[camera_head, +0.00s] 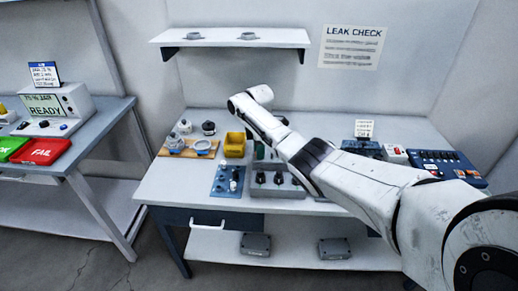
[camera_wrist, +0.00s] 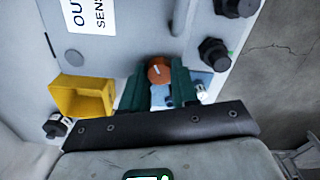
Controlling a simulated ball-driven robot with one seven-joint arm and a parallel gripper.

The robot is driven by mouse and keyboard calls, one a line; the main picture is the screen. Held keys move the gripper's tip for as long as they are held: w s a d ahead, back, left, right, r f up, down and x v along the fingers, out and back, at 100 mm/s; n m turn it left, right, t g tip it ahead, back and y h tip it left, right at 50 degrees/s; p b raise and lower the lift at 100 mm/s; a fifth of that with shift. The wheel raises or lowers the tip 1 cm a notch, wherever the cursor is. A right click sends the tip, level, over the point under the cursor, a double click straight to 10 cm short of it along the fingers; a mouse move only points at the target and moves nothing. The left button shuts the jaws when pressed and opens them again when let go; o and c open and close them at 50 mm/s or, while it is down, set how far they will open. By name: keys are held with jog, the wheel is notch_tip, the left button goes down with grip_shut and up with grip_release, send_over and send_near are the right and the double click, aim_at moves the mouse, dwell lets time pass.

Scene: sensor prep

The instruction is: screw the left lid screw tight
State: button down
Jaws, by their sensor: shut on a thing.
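In the wrist view an orange round screw head (camera_wrist: 158,70) with a pale line across it sits between the two dark green fingers of my gripper (camera_wrist: 160,88). The fingers are shut on it. The grey sensor housing (camera_wrist: 120,45) with a white label and black knobs lies just beyond. In the head view the housing (camera_head: 285,192) stands at the bench's front middle with black knobs on it. My gripper (camera_head: 260,152) is at its back left, mostly hidden by my arm. The screw cannot be made out there.
A yellow bin (camera_head: 234,145) stands left of my gripper, and also shows in the wrist view (camera_wrist: 80,97). A blue tray (camera_head: 218,182) with small parts lies left of the housing. A wooden board (camera_head: 176,152) with round parts is farther left. A dark blue rack (camera_head: 440,170) is at right.

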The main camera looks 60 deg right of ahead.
jog(key=m, duration=0.5)
jog(key=shift+m, duration=0.3)
jog(key=m, duration=0.6)
jog(key=shift+p, duration=0.3)
jog(key=m, duration=0.6)
jog(key=shift+m, duration=0.3)
jog(key=m+b, duration=0.1)
jog(key=m, duration=0.4)
jog(key=shift+w+m, duration=0.1)
jog(key=shift+m, duration=0.2)
jog(key=shift+r, duration=0.1)
jog(key=c, duration=0.9)
grip_release()
jog(key=shift+o, duration=0.2)
notch_tip(320, 180, up, 11)
jog(key=b, duration=0.1)
